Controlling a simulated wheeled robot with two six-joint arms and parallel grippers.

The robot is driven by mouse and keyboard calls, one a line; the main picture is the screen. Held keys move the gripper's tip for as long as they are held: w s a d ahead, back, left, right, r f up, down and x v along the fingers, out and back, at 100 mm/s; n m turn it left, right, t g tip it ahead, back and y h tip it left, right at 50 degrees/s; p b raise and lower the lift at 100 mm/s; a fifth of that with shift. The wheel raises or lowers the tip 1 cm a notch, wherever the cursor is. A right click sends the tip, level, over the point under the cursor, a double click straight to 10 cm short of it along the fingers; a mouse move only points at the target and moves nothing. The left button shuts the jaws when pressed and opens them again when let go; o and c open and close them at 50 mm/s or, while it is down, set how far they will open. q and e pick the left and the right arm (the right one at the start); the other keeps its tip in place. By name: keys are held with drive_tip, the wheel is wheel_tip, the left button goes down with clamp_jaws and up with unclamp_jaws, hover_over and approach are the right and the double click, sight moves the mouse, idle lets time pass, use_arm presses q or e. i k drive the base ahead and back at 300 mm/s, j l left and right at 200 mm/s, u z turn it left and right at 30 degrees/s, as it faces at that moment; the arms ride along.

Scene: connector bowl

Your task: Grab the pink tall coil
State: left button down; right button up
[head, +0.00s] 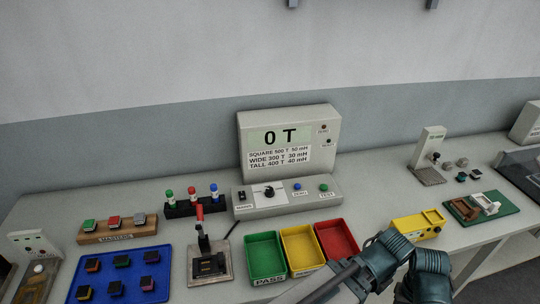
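Several small dark square parts with coloured marks sit apart from one another on a blue tray (103,274) at the lower left. They are small, and I cannot make out which, if any, is the pink tall coil. One part with a purple mark (115,288) is in the front row, and one with an orange mark (147,283) is to its right. Dark links of my own arm show at the bottom right, in front of the bins. Neither gripper's fingertips can be seen in the head view.
A lever fixture (209,263) stands right of the tray. Green (265,257), yellow (302,250) and red (338,239) bins follow. A wooden masters block (117,230) is behind the tray. A meter (289,143) reading 0 T stands at the back.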

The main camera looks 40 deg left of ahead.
sight(147, 284)
drive_tip(key=u, duration=0.9)
drive_tip(key=l+u, duration=0.1)
drive_tip(key=u, duration=0.75)
drive_tip(key=k+u, duration=0.1)
drive_tip(key=u, duration=0.8)
drive_tip(key=k+l+z, duration=0.35)
drive_tip(key=k+l, duration=0.2)
drive_tip(key=k, duration=0.1)
